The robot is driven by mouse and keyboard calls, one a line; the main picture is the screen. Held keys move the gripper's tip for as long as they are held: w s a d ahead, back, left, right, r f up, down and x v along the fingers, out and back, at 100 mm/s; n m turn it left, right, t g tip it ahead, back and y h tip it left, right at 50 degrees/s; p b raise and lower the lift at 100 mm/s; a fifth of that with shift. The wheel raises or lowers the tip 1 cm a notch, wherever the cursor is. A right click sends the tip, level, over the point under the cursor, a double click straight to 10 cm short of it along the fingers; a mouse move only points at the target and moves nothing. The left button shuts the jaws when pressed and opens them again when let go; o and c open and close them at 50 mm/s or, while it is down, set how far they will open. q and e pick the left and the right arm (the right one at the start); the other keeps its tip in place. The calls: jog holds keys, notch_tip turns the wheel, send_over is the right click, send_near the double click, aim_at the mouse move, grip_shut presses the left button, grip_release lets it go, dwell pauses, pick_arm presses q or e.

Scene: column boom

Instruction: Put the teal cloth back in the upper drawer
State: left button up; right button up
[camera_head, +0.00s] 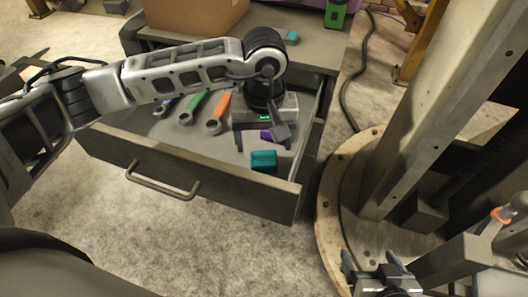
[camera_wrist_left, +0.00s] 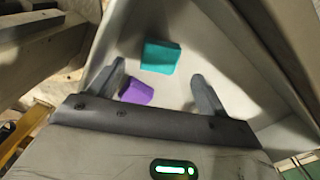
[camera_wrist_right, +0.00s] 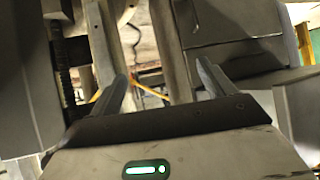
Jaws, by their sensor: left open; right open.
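The teal cloth (camera_head: 263,161) is a small folded block lying inside the open drawer (camera_head: 190,178), near its front right. It also shows in the left wrist view (camera_wrist_left: 160,57), on the drawer floor beyond the fingertips. My left gripper (camera_head: 262,140) is open and points down over the right part of the drawer. Its fingers are apart from the cloth, and it appears empty. My right gripper (camera_head: 370,262) is open and empty at the bottom of the head view, away from the drawer, beside the column base.
A purple item (camera_wrist_left: 137,92) lies beside the teal cloth, near one left finger. Green (camera_head: 195,107), orange (camera_head: 218,113) and blue tools lie left in the drawer. A cardboard box (camera_head: 195,15) and a small teal item (camera_head: 291,37) sit on the cabinet top. The column (camera_head: 430,110) stands right.

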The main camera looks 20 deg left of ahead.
aim_at(264, 158)
pick_arm(q)
notch_tip(264, 158, up, 7)
jog(key=shift+b, duration=0.4)
pick_arm(e)
jog(key=shift+a+f, duration=0.1)
pick_arm(q)
jog(key=shift+f, duration=0.1)
pick_arm(e)
jog(key=shift+s+f, duration=0.1)
jog(key=shift+s, duration=0.05)
